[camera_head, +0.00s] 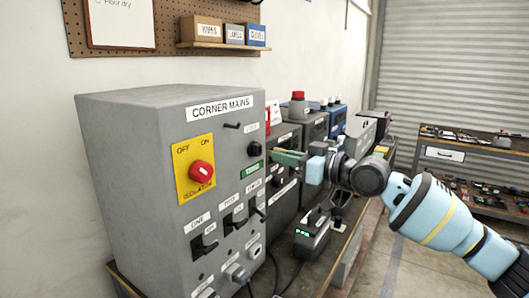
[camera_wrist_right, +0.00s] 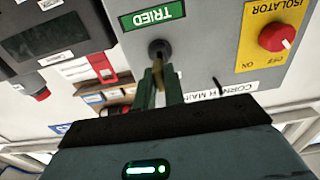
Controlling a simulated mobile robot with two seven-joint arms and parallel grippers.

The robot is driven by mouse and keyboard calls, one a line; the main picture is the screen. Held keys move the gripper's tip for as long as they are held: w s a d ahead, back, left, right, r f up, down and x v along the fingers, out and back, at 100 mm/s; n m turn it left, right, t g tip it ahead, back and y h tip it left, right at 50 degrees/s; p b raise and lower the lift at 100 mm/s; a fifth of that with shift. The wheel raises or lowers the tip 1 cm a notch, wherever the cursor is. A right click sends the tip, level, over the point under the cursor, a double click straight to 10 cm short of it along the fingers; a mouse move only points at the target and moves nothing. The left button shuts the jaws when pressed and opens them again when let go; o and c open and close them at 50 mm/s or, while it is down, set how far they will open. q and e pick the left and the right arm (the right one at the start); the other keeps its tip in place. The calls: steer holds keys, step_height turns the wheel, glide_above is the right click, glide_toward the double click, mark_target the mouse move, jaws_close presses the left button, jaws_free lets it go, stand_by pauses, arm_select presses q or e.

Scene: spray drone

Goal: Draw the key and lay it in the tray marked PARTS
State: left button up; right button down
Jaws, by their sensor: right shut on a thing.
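My right gripper (camera_head: 282,155) is in front of the grey CORNER MAINS cabinet, its green fingers pointing at the panel. In the right wrist view the fingers (camera_wrist_right: 160,88) are shut on a small brass-coloured key (camera_wrist_right: 158,74), mostly hidden between them. The fingertips are close to the black round lock (camera_wrist_right: 160,48) beside the green TRIED label (camera_wrist_right: 153,15). The lock also shows in the head view (camera_head: 254,149). I cannot tell whether the key's tip is still in the lock. No tray marked PARTS can be made out. My left gripper is not in view.
The cabinet (camera_head: 150,150) carries a red isolator knob (camera_head: 201,172) and several switches. A dark box with green lights (camera_head: 310,238) sits on the bench below my right gripper. More grey boxes stand behind. A cluttered table (camera_head: 465,150) is at the far right, with open floor before it.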

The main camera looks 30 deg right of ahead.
steer(key=shift+v, duration=1.05)
